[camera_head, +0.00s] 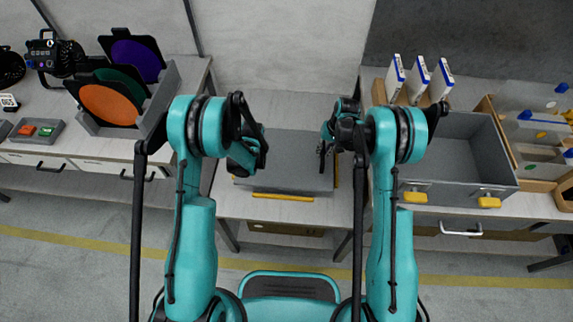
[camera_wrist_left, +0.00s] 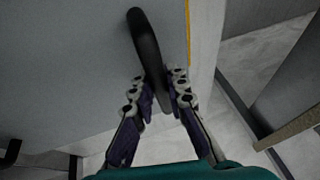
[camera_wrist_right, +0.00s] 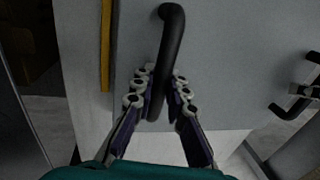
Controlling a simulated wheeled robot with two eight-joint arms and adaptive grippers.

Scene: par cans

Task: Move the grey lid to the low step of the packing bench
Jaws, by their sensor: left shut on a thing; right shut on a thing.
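The grey lid (camera_head: 290,180) is a flat panel in the middle of the head view, over the low step (camera_head: 232,203) of the packing bench. Both grippers are shut on its black bar handles. My left gripper (camera_wrist_left: 158,95) holds one handle (camera_wrist_left: 146,38) near one end of the lid. My right gripper (camera_wrist_right: 162,92) holds the other handle (camera_wrist_right: 173,28). The lid looks level and lies low at the step. Whether it touches the step is hard to tell. My arms hide parts of its ends.
An open grey crate (camera_head: 455,160) with yellow latches stands on the right. White boxes (camera_head: 418,78) stand behind it. Colour filters (camera_head: 108,104) in a grey rack and a lamp (camera_head: 55,55) are on the left bench.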

